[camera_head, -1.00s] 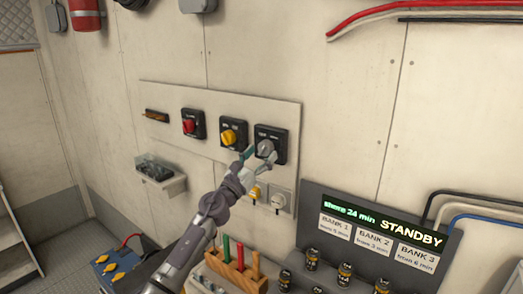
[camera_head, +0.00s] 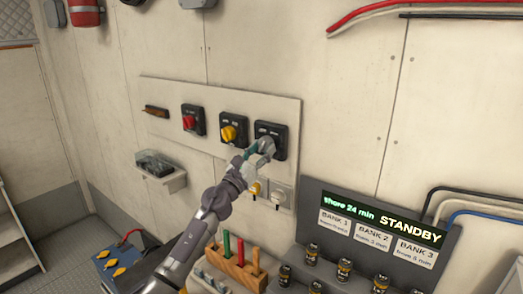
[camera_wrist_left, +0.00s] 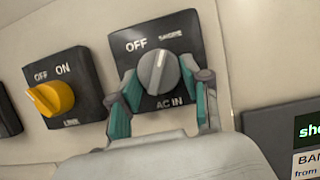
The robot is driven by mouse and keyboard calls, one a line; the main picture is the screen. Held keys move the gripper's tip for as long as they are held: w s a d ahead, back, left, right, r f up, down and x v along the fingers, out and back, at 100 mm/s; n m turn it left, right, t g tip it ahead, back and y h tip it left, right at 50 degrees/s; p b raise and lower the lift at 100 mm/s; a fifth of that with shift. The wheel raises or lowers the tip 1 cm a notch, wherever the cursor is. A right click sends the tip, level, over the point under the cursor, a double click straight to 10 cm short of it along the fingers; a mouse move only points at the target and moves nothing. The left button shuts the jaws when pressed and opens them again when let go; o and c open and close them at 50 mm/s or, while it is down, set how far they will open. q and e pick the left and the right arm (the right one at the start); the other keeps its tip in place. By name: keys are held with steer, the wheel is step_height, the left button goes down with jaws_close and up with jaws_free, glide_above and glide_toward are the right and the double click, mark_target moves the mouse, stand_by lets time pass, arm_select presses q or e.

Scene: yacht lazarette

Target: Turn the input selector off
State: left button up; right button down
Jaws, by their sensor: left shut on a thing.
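The input selector is a grey round knob (camera_wrist_left: 158,74) with a white pointer line on a black plate (camera_wrist_left: 190,37) marked OFF, SHORE and AC IN. In the wrist view its pointer stands nearly upright, between the OFF and SHORE marks. In the head view the plate (camera_head: 278,133) is the rightmost of the row on the wall panel. My left gripper (camera_head: 262,147) is at the knob, its teal-padded fingers on either side of it, shut on it. The fingers partly hide the knob in the head view. My right gripper is not in view.
Left of the selector are a yellow switch (camera_head: 228,133) and a red switch (camera_head: 189,122). Sockets (camera_head: 281,196) sit just below. A STANDBY display (camera_head: 410,228) is at lower right, a wooden tool rack (camera_head: 238,272) below, and a wall tray (camera_head: 160,170) at left.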

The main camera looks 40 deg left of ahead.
arm_select(q)
steer(key=shift+d+r+n+y+p, duration=0.15)
steer(key=shift+n+y+p, duration=0.7)
steer(key=shift+n, duration=0.85)
steer(key=n+y+p, duration=0.1)
steer(key=n, duration=0.1)
steer(key=shift+n+g, duration=0.3)
steer(key=shift+g, duration=0.1)
steer(key=n+g+y, duration=0.1)
steer(key=n+y, duration=0.1)
steer(key=n, duration=0.1)
steer(key=shift+d+n+p, duration=0.15)
steer(key=shift+n+p, duration=0.2)
steer(key=shift+n, duration=0.05)
steer(key=n+g, duration=0.1)
steer(key=n, duration=0.2)
steer(key=n+g+y, duration=0.1)
steer(key=n, duration=0.2)
steer(key=shift+d+r, duration=0.1)
steer(key=o, duration=1.2)
steer(key=shift+c, duration=0.2)
